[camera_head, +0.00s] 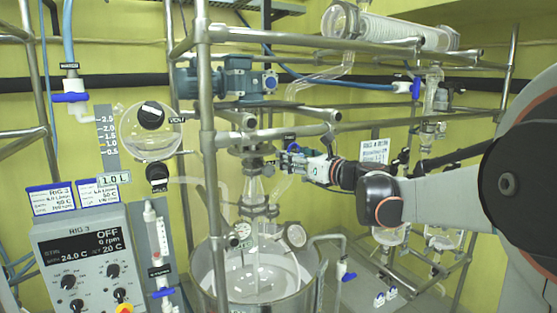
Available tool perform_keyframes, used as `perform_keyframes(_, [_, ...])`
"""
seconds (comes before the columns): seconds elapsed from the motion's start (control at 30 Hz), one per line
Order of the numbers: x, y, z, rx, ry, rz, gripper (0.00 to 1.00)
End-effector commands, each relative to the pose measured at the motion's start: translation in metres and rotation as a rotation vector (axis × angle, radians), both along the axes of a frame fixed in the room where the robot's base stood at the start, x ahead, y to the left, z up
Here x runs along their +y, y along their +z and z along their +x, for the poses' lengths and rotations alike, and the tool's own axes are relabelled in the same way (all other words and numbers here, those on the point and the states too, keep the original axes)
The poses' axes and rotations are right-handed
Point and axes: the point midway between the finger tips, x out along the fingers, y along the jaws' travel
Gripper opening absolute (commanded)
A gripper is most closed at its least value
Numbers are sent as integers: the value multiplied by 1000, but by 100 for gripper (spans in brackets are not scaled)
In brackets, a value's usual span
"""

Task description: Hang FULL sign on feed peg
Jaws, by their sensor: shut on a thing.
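My gripper (290,161) reaches in from the right and is at the metal frame just above the glass reactor. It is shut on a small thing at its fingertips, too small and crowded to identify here. I cannot make out the word FULL on any sign. A small dark label (290,136) is just above the fingertips; its text is unreadable, and I cannot tell whether it marks the feed peg. The feed peg itself cannot be made out. The glass reactor (258,275) stands below and left of my gripper, with fittings on its lid.
Steel rails (207,150) cross in front of and above the reactor. A motor (235,77) sits at upper left of my gripper. A round glass vessel (150,132) hangs at left, above the control box (88,262). A white sign (375,151) hangs behind my arm.

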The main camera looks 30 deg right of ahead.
Motion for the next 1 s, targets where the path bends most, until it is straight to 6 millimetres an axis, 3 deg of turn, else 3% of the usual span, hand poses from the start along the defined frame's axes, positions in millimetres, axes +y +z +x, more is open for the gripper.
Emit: perform_keyframes(1.0, [1, -7, 4, 0, 1, 0, 30])
